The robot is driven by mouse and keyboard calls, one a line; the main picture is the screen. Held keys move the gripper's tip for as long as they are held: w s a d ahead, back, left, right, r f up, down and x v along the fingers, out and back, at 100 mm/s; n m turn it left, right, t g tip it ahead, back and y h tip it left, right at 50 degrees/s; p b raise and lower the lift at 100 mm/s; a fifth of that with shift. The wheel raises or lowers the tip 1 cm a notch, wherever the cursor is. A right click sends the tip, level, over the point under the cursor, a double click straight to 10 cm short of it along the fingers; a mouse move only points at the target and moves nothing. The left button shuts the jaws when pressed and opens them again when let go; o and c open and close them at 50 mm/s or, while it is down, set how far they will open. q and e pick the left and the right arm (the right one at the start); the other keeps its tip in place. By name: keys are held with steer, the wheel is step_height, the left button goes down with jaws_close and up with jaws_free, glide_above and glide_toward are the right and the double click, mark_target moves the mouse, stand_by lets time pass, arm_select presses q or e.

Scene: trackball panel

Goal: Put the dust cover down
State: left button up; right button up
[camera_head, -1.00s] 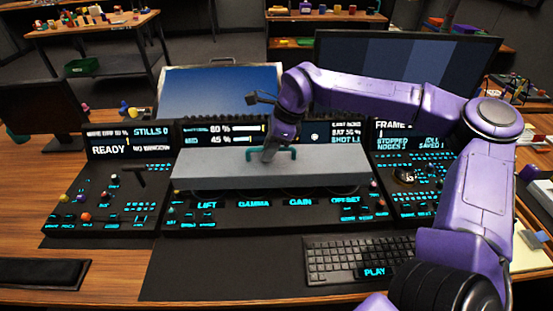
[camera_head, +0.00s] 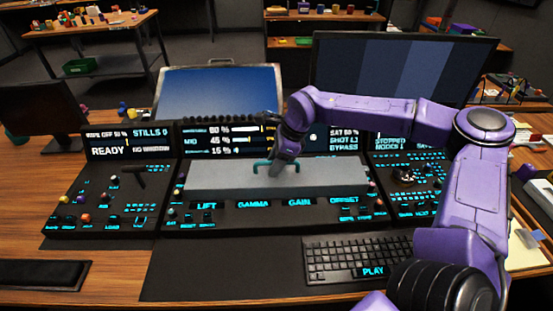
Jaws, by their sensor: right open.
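The dust cover (camera_head: 230,178) is a long grey box-shaped lid with a teal handle (camera_head: 262,167) on its top. It lies over the middle section of the black control panel (camera_head: 100,205), above the lit row of labels such as LIFT and GAMMA. My right gripper (camera_head: 279,166) is at the handle, reaching down from above at its right side. It is open; the fingertips are small, and I cannot tell whether they touch the handle. Anything under the cover is hidden. My left gripper is not in view.
A keyboard (camera_head: 335,260) lies in front of the panel on a dark mat. A blue screen (camera_head: 220,92) and a large monitor (camera_head: 400,68) stand behind. A small dark monitor (camera_head: 40,112) is at left. A black pad (camera_head: 42,274) lies front left.

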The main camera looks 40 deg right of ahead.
steer(key=v, duration=1.2)
steer(key=shift+a, duration=0.1)
